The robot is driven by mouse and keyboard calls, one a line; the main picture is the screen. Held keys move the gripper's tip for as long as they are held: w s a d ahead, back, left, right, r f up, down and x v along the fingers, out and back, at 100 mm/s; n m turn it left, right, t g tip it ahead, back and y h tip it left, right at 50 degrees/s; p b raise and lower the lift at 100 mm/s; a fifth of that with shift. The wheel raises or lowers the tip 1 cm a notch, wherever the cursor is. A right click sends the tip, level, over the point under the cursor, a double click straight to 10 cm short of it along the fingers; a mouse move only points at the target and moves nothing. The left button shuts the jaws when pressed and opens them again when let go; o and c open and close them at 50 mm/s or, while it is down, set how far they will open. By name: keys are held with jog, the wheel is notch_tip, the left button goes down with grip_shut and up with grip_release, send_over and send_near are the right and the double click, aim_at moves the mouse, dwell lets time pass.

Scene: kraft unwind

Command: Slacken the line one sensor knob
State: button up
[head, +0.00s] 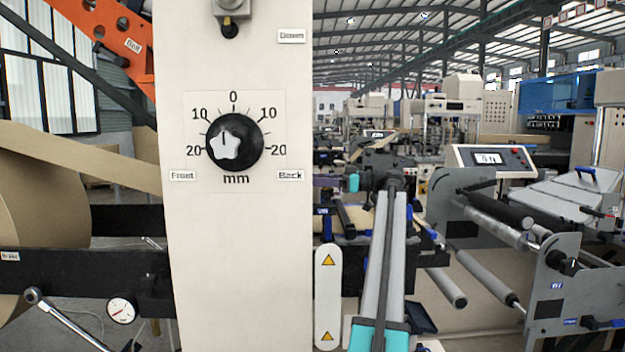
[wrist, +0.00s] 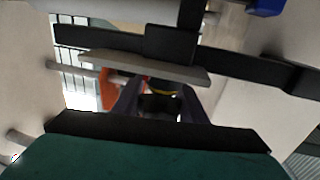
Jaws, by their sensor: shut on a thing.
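My gripper (wrist: 160,104) has two dark purple fingers in the wrist view. They are shut on a small dark knob (wrist: 160,84) with a yellow band. Much of this knob is in shadow, and I cannot read any label on it. In the head view my gripper (head: 326,182) reaches left from the arm's end, and its fingertips are hidden behind the right edge of the cream column. The held knob does not show there.
The cream column (head: 235,260) fills the centre-left of the head view. It carries a black dial (head: 250,163) marked in mm, apart from my gripper. A kraft roll (head: 40,215) is at the left. A grey roller frame (head: 565,280) stands at the right.

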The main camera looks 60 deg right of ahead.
jog(key=shift+f, duration=0.4)
jog(key=o, duration=1.1)
jog(key=shift+w+d, duration=0.1)
jog(key=shift+d, duration=0.05)
jog(key=shift+c, duration=0.2)
jog(key=shift+r, duration=0.15)
jog(key=p+v, duration=0.7)
jog(key=v, duration=0.7)
